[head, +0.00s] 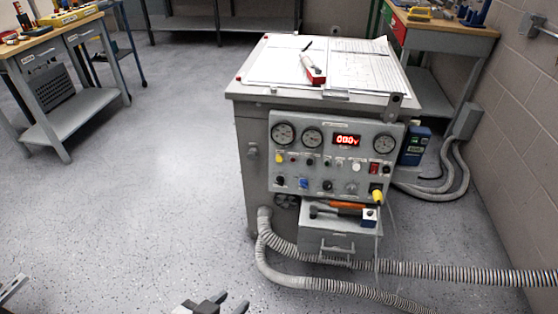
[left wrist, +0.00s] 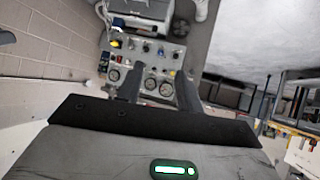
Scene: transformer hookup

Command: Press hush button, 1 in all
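The grey control panel (head: 330,160) is on the front of a grey cabinet. It carries round gauges, a red lit display (head: 346,140) and several small knobs, buttons and a red switch (head: 374,168). The labels are too small to read, so I cannot tell which one is the hush button. My left gripper (head: 228,300) is at the bottom edge of the head view, low in front of the cabinet and apart from it. In the left wrist view its two dark fingers (left wrist: 157,80) are apart with nothing between them, and the panel (left wrist: 150,50) appears upside down beyond them. My right gripper is not seen.
Papers and a red-and-white tool (head: 313,70) lie on the cabinet top (head: 240,89). An orange-handled tool (head: 345,205) lies on a grey box under the panel. Ribbed hoses (head: 400,268) cross the floor at the right.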

